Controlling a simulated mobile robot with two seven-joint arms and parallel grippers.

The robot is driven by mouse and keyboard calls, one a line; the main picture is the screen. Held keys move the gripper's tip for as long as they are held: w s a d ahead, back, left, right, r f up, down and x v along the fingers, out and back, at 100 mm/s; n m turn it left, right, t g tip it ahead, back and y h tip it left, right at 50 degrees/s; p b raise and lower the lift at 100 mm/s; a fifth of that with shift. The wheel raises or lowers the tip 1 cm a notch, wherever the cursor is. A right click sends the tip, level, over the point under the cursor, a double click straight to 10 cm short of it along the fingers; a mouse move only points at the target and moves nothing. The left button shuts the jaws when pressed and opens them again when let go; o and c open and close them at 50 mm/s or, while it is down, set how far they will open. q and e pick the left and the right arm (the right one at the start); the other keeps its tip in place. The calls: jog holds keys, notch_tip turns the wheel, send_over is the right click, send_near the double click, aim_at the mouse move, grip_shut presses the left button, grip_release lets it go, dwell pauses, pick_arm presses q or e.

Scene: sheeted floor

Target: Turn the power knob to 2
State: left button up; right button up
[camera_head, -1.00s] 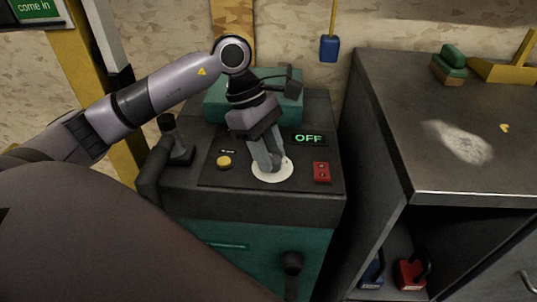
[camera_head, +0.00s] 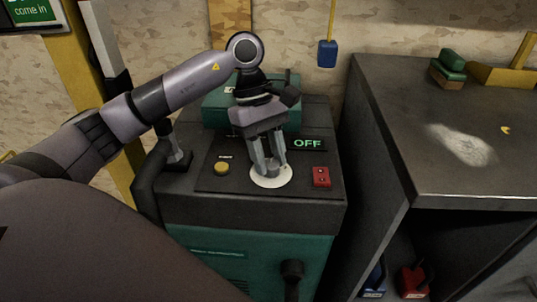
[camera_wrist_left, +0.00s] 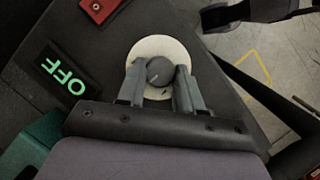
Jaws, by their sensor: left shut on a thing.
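The power knob (camera_head: 272,170) is a dark round knob on a white round dial plate (camera_head: 259,181), on top of the dark and teal machine. In the left wrist view the knob (camera_wrist_left: 160,71) shows a light pointer line, with the white plate (camera_wrist_left: 150,46) around it. My left gripper (camera_head: 269,168) points down over the dial, its two fingers on either side of the knob and shut on it. The fingers also show in the left wrist view (camera_wrist_left: 157,82). The display (camera_head: 307,143) reads OFF in green. Dial numbers cannot be read. My right gripper is not in view.
A red switch (camera_head: 321,177) sits right of the dial and a yellow button (camera_head: 222,168) left of it. A teal case (camera_head: 222,112) stands behind. A dark workbench (camera_head: 468,147) is on the right.

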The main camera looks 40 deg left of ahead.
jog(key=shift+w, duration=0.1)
pick_arm(q)
jog(key=o, duration=1)
jog(key=shift+o, duration=0.2)
jog(key=shift+r, duration=0.1)
jog(key=shift+w+a+r, duration=0.1)
jog(key=shift+a+r, duration=0.05)
jog(key=shift+r, duration=0.2)
jog(key=p+v, duration=0.1)
jog(key=v, duration=0.5)
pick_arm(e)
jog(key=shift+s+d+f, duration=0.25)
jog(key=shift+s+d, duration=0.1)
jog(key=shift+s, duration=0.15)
pick_arm(q)
jog(key=shift+r, duration=0.1)
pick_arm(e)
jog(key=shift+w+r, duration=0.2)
